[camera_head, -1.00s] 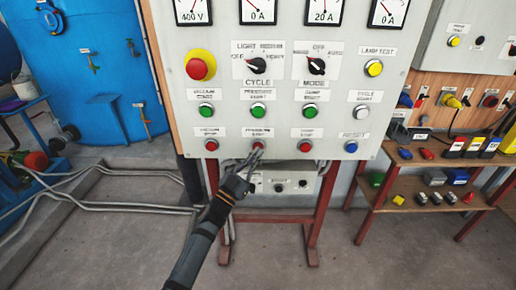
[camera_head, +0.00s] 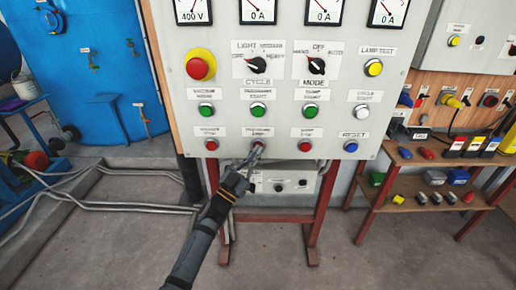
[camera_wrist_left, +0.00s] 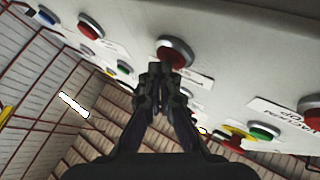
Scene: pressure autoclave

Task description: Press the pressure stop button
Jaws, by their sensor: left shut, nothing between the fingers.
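The pressure stop button (camera_head: 257,145) is a red round button in the bottom row of the light grey control panel (camera_head: 385,110), under the green pressure start button (camera_head: 258,109). My left gripper (camera_head: 256,153) is shut and empty, with its tips at the red button's lower edge and partly covering it. In the left wrist view the red button (camera_wrist_left: 174,54) with its metal ring stands just beyond the closed fingertips (camera_wrist_left: 165,74). I cannot tell whether the tips touch it. My right gripper is not in view.
Other red buttons flank it at left (camera_head: 211,145) and right (camera_head: 305,146), with a blue reset button (camera_head: 351,147) farther right. A small grey box (camera_head: 290,186) sits below the panel. A shelf (camera_head: 415,200) with loose parts stands at the right. The floor in front is clear.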

